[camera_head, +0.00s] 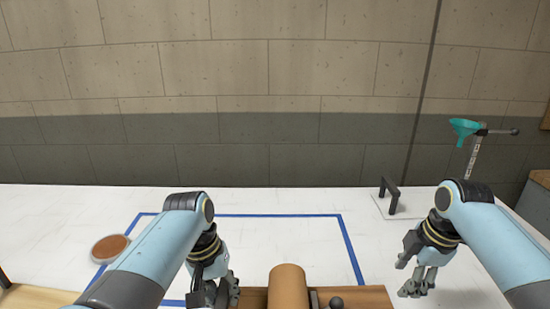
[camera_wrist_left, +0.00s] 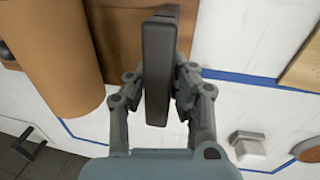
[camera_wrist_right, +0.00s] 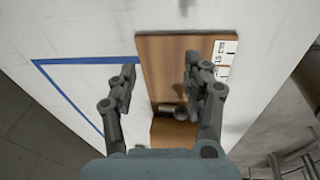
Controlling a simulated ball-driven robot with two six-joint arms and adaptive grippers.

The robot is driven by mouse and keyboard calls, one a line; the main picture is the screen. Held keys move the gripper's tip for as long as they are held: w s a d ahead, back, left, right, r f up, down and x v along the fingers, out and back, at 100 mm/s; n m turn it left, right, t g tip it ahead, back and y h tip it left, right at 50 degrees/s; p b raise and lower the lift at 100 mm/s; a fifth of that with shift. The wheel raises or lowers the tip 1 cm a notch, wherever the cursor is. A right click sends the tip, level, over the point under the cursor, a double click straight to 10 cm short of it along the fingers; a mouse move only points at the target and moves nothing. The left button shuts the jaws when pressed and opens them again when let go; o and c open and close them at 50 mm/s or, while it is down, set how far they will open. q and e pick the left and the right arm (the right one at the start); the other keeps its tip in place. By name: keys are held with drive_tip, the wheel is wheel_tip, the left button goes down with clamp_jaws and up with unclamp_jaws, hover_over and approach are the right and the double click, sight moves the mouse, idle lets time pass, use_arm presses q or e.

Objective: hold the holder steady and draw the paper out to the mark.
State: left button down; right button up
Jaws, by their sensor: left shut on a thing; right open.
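The holder's wooden base (camera_head: 370,295) lies at the near table edge, with a brown paper roll (camera_head: 287,288) standing out over it. The roll also fills the upper left of the left wrist view (camera_wrist_left: 52,55). My left gripper (camera_head: 216,292) is shut on a dark grey upright bar (camera_wrist_left: 158,70) beside the roll. My right gripper (camera_head: 415,282) is open and empty, right of the holder. In the right wrist view the base (camera_wrist_right: 178,60) carries a white scale (camera_wrist_right: 223,62) reading 15 cm, and a metal knob (camera_wrist_right: 180,113) shows between the fingers. The paper's free end is not clear.
Blue tape (camera_head: 350,250) outlines an area on the white table (camera_head: 430,296). A round brown-topped dish (camera_head: 110,248) is at left. The middle table is clear.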

drive_tip(key=g+y, duration=0.2)
approach(340, 300)
drive_tip(key=f, duration=0.2)
drive_tip(key=shift+n, duration=0.3)
drive_tip(key=x, duration=1)
drive_tip(key=shift+a+r, duration=0.1)
drive_tip(key=shift+a, duration=0.25)
clamp_jaws()
drive_tip(key=shift+d+r, duration=0.1)
drive_tip(key=shift+d, duration=0.05)
